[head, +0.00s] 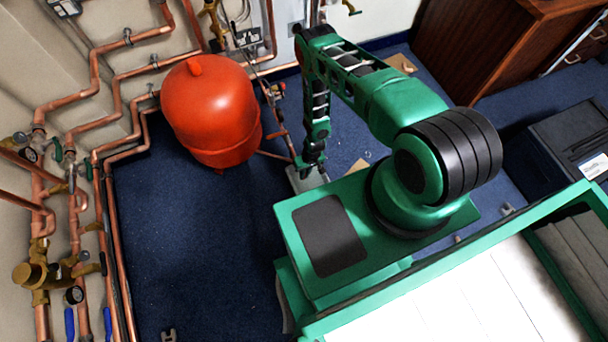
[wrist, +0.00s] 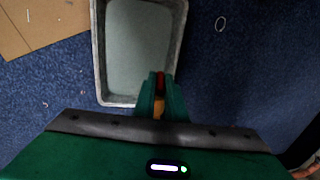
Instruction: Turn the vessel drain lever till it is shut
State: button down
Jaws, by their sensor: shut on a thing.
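The vessel (head: 205,110) is a rounded red-orange tank in the head view, left of my arm. My gripper (head: 312,168) is low, to the right of the vessel's base, pointing down. In the wrist view my gripper (wrist: 159,90) has its green fingers close together on a small red piece (wrist: 160,80), which looks like the drain lever. A brass-yellow part (wrist: 158,106) shows between the fingers. The fingers hide most of the lever, and its angle cannot be told. In the head view the lever is hidden behind my gripper.
A grey tray (wrist: 98,60) lies on the blue carpet beneath my gripper. A cardboard piece (wrist: 40,25) lies beside it. Copper pipes (head: 105,160) run along the left wall. A wooden cabinet (head: 500,45) stands at the back right. Carpet in front of the vessel is clear.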

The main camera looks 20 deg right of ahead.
jog(key=y, duration=0.3)
jog(key=d+y, duration=0.1)
jog(key=y, duration=0.1)
jog(key=shift+f+y, duration=0.2)
jog(key=shift+y, duration=0.2)
dwell(0.4)
jog(key=c, duration=1.8)
grip_release()
jog(key=v, duration=1.1)
jog(key=shift+d+f, duration=0.1)
jog(key=shift+f, duration=0.1)
